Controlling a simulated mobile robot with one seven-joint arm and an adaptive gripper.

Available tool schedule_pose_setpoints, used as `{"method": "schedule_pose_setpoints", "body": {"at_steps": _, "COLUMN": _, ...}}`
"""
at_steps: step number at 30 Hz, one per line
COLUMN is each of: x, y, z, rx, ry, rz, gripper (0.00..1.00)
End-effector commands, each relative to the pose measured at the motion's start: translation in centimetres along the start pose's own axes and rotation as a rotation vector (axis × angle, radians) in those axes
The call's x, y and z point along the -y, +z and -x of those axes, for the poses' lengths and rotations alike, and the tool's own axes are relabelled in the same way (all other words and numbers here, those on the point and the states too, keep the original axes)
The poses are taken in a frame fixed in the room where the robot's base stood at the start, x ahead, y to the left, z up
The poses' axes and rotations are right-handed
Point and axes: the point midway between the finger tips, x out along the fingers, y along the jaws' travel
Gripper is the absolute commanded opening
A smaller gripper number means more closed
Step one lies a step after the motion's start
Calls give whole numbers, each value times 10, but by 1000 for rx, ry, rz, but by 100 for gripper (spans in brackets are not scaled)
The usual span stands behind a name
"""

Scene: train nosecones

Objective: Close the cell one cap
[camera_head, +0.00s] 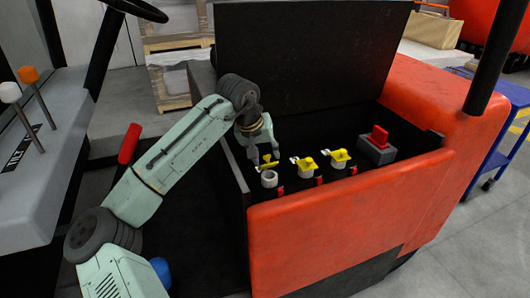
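Three battery cells with yellow caps stand in a row inside the dark compartment of the red vehicle. The leftmost cell neck (269,179) is a pale round opening, and its yellow cap (268,164) appears tilted up behind it. The middle yellow cap (306,163) and the right yellow cap (340,156) also look raised beside their pale necks. Which one is cell one is not marked legibly. My gripper (264,158) points down just behind and above the leftmost cap. Its fingers are small and dark, so I cannot tell whether they touch the cap or are open.
The black compartment lid (305,60) stands open behind the cells. A grey block with a red connector (377,148) sits at the right inside. The red front wall (350,215) borders the compartment. A steering wheel (135,9) and a red-handled lever (130,143) are at left.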

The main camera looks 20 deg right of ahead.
Motion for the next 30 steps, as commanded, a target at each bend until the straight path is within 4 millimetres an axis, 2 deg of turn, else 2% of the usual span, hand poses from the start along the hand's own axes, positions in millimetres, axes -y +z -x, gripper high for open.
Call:
{"method": "schedule_pose_setpoints", "body": {"at_steps": 2, "x": 0, "y": 0, "z": 0, "rx": 0, "ry": 0, "rz": 0, "gripper": 34}}
{"method": "schedule_pose_setpoints", "body": {"at_steps": 17, "x": 0, "y": 0, "z": 0, "rx": 0, "ry": 0, "rz": 0, "gripper": 0}}
{"method": "schedule_pose_setpoints", "body": {"at_steps": 25, "x": 0, "y": 2, "z": -2, "rx": -13, "ry": -5, "rz": -8, "gripper": 0}}
{"method": "schedule_pose_setpoints", "body": {"at_steps": 30, "x": -3, "y": 14, "z": -9, "rx": -117, "ry": -44, "rz": -54, "gripper": 0}}
